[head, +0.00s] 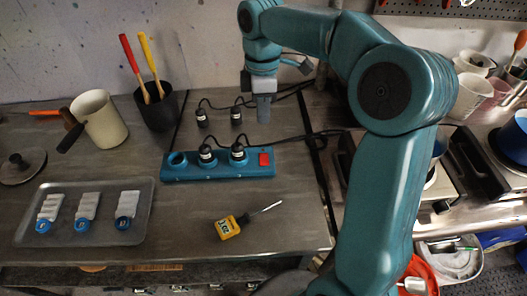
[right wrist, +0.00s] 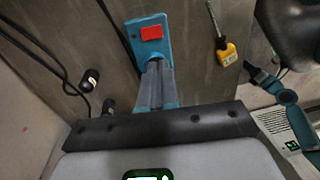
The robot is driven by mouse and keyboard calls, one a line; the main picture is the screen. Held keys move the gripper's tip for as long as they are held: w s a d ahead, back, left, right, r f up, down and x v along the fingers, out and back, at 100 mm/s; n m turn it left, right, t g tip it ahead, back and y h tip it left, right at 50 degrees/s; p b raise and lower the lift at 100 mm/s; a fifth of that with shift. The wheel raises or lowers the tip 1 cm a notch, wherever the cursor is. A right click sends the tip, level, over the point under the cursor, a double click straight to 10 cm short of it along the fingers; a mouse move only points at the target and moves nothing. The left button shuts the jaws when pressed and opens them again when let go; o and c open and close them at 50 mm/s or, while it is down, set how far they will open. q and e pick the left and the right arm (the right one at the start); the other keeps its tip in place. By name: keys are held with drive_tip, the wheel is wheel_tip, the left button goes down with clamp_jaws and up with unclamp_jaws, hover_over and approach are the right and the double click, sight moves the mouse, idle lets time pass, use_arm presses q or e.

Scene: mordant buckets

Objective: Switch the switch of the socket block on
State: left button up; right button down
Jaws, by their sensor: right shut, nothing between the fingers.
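The teal socket block (head: 220,172) lies on the grey table with its red switch (head: 264,159) at the right end. Two black plugs sit in its middle and right sockets; the left socket is empty. I cannot tell which way the switch is set. My right gripper (head: 264,118) is shut and empty, pointing down above and behind the switch end, apart from it. In the right wrist view the red switch (right wrist: 151,33) shows just beyond the closed fingertips (right wrist: 160,66), and the fingers hide the rest of the block. My left gripper is not in view.
Two loose black plugs (head: 202,118) stand behind the block, with cables running right. A metal tray (head: 144,226), a dark pot (head: 157,110) with two tools and a cream pot (head: 98,120) are left. Stove units (head: 455,170) stand right.

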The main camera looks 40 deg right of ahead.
approach(264, 163)
drive_tip(key=f, duration=0.5)
drive_tip(key=shift+s+a+f, duration=0.2)
drive_tip(key=shift+s+f, duration=0.05)
drive_tip(key=shift+f, duration=0.15)
drive_tip(key=shift+s+f, duration=0.15)
drive_tip(key=shift+f, duration=0.3)
drive_tip(key=shift+a, duration=0.1)
